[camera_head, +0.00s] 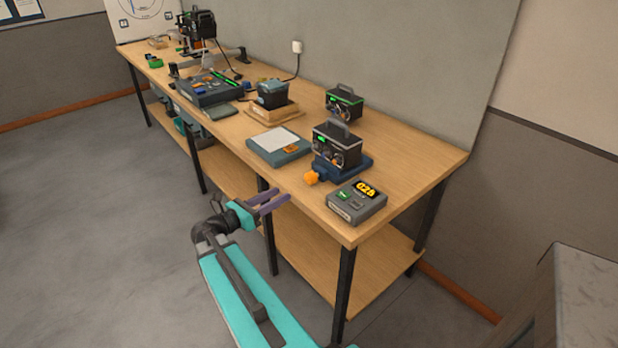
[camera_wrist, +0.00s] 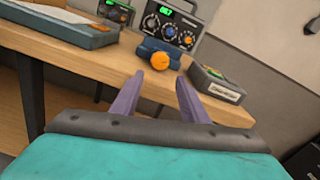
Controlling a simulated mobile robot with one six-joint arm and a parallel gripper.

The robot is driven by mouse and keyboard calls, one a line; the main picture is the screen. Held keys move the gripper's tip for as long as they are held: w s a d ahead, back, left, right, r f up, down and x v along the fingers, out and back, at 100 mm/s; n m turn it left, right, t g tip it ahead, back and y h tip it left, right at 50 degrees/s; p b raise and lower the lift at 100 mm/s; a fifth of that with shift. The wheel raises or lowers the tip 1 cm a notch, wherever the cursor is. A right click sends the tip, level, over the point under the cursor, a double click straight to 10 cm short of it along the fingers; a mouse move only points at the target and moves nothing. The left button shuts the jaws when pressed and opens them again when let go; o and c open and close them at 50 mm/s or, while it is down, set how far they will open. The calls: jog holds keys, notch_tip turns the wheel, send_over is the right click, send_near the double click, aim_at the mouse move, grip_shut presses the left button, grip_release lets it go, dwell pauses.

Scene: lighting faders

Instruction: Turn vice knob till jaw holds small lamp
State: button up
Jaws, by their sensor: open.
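The blue vice (camera_head: 350,168) stands near the right end of the bench, with its orange knob (camera_head: 311,178) at the front left. The knob also shows in the wrist view (camera_wrist: 160,61), just beyond and between my fingertips. A black box-shaped unit with a handle and round dials (camera_head: 337,146) sits on or in the vice; I cannot tell whether the jaw touches it, or surely whether it is the small lamp. My gripper (camera_head: 281,196) is open and empty, in front of the bench edge, left of the knob and apart from it.
A grey box with an orange readout (camera_head: 357,202) lies right of the knob. A flat blue-grey case (camera_head: 279,146) lies to the left. A similar black unit (camera_head: 343,103) stands behind. The bench's front edge (camera_head: 300,208) is close to my gripper.

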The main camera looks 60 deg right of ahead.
aim_at(308, 180)
jog(key=shift+d, duration=0.1)
jog(key=shift+p+x, duration=1.6)
jog(key=shift+x, duration=5.25)
jog(key=shift+s, duration=0.1)
jog(key=c, duration=0.8)
jog(key=shift+o, duration=0.2)
